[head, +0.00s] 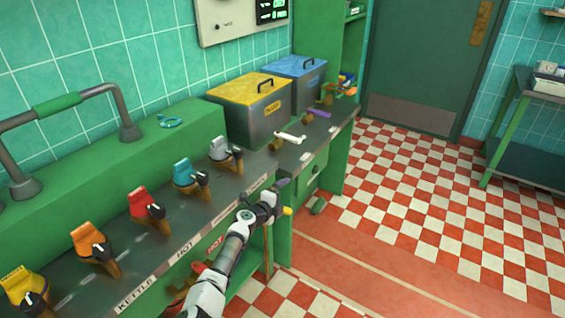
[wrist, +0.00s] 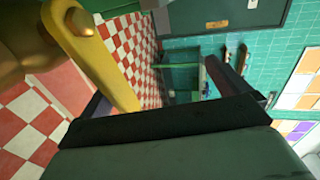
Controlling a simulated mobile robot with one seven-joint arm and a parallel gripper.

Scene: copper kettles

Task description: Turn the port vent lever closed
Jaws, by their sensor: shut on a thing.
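A yellow lever (wrist: 100,62) runs from a brown rounded pivot (wrist: 25,45) at the upper left of the wrist view down to my dark gripper pads. A small yellow end (head: 287,211) shows beside my gripper (head: 283,185) in the head view, at the counter's front. My gripper is shut on this yellow lever. Its grip point is mostly hidden by the pads. No label marks it as the port vent lever in these views. A red lever (head: 201,268) sits lower on the counter front, partly behind my arm.
The counter top bears several coloured knobs, including a teal one (head: 190,172) and a grey one (head: 224,150). A white lever (head: 290,137) and a purple lever (head: 318,113) lie farther along. A yellow-lidded bin (head: 248,88) stands behind. The checkered floor (head: 420,190) to the right is clear.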

